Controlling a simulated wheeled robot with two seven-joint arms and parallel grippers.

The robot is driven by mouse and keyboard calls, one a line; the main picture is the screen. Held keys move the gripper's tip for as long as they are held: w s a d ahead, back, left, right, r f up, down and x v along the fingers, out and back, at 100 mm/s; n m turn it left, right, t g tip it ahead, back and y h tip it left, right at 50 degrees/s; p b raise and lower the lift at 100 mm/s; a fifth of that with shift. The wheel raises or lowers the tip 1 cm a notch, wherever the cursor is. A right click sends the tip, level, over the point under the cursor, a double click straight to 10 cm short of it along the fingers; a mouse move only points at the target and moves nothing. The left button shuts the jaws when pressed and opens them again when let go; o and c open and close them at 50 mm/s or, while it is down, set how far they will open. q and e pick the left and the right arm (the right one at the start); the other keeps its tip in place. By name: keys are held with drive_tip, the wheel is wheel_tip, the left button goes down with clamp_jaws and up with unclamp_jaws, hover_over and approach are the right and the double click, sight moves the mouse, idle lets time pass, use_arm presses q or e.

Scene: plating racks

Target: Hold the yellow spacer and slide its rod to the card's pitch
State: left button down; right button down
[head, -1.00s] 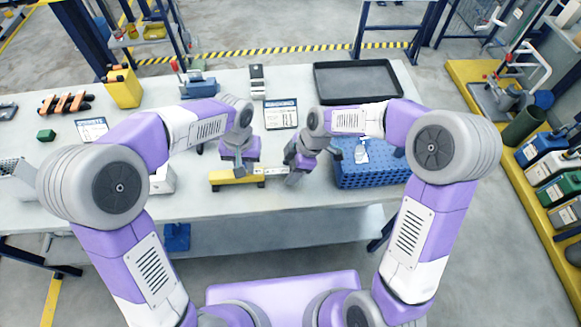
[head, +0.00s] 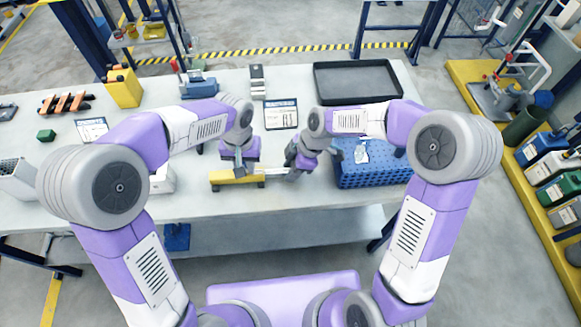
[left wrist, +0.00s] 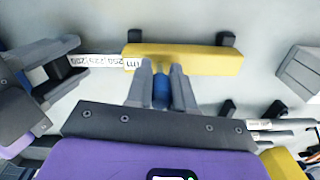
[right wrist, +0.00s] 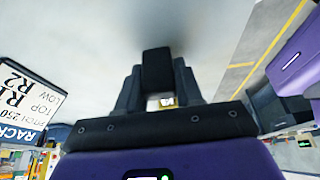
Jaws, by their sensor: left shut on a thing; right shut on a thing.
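The yellow spacer (head: 228,178) lies on the grey bench. My left gripper (head: 240,170) is shut on it from above; the left wrist view shows the fingers on the yellow body (left wrist: 208,59) with a blue part between them. A pale rod (head: 276,171) sticks out of the spacer's right end in the head view. Its printed scale (left wrist: 108,61) shows numbers such as 250, 225 and 200. My right gripper (head: 293,173) is shut on the rod's outer end, a dark block, which also shows between its fingers in the right wrist view (right wrist: 158,72). The card (right wrist: 25,100) reads pitch 250.
A blue perforated crate (head: 370,176) stands right of my right gripper. A black tray (head: 357,98) lies at the back right. The front bench strip is clear.

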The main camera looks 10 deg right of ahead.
drive_tip(key=shift+d, duration=0.1)
drive_tip(key=c, duration=0.8)
unclamp_jaws()
drive_tip(key=v, duration=1.2)
use_arm(q)
drive_tip(key=c, duration=0.9)
unclamp_jaws()
